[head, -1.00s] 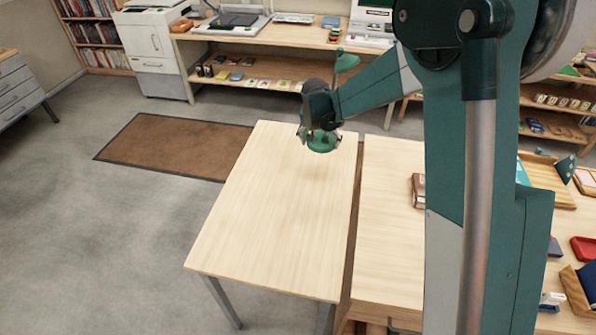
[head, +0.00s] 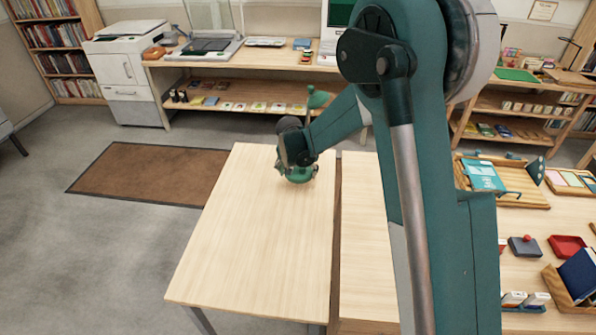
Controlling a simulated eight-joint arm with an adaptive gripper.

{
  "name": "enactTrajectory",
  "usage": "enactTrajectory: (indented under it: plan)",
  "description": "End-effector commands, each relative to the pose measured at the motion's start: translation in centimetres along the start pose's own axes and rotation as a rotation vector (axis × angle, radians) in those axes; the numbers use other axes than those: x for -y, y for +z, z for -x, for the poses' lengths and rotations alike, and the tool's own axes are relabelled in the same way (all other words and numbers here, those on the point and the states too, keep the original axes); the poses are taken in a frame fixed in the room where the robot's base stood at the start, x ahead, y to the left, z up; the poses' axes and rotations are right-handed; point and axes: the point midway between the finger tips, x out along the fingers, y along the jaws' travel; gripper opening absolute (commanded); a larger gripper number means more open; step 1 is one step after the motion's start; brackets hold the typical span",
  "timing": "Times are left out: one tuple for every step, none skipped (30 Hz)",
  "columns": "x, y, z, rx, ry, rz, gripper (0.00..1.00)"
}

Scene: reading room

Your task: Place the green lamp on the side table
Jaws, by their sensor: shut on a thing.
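The lamp is over the far right part of the light wooden side table (head: 250,245). I cannot tell whether the base touches the tabletop or hangs just above it. The rest of the side table's top is bare.
A second wooden table (head: 362,270) stands close on the right, with a narrow gap between. It carries a wooden tray (head: 530,192), a red tray (head: 567,246) and a book holder (head: 575,290). A brown mat (head: 150,172) lies on the floor left. A long shelf desk (head: 240,82) stands behind.

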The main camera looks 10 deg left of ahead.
Motion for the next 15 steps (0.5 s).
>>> enactTrajectory:
  plan:
    - [0.0, -0.1, 0.1, -0.001, 0.0, 0.0, 0.33]
    - [0.0, -0.1, 0.1, -0.001, 0.0, 0.0, 0.33]
    - [0.0, -0.1, 0.1, -0.001, 0.0, 0.0, 0.33]
    - [0.0, -0.1, 0.0, -0.001, 0.0, 0.0, 0.33]
    - [0.0, 0.0, -0.1, -0.001, 0.0, 0.0, 0.33]
    - [0.0, 0.0, -0.2, -0.001, 0.0, 0.0, 0.33]
    - [0.0, 0.1, -0.3, -0.001, 0.0, 0.0, 0.33]
    - [0.0, 0.2, -0.5, -0.001, 0.0, 0.0, 0.33]
    - [0.0, 0.3, -0.8, -0.001, 0.0, 0.0, 0.33]
    - [0.0, 0.4, -1.0, -0.001, 0.0, 0.0, 0.33]
    - [0.0, 0.5, -1.3, -0.001, 0.0, 0.0, 0.33]
    - [0.0, 0.6, -1.6, -0.001, 0.0, 0.0, 0.33]
    - [0.0, 0.7, -1.9, -0.001, 0.0, 0.0, 0.33]
    - [0.0, 0.8, -2.1, -0.001, 0.0, 0.0, 0.33]
    - [0.0, 0.9, -2.4, -0.001, 0.0, 0.0, 0.33]
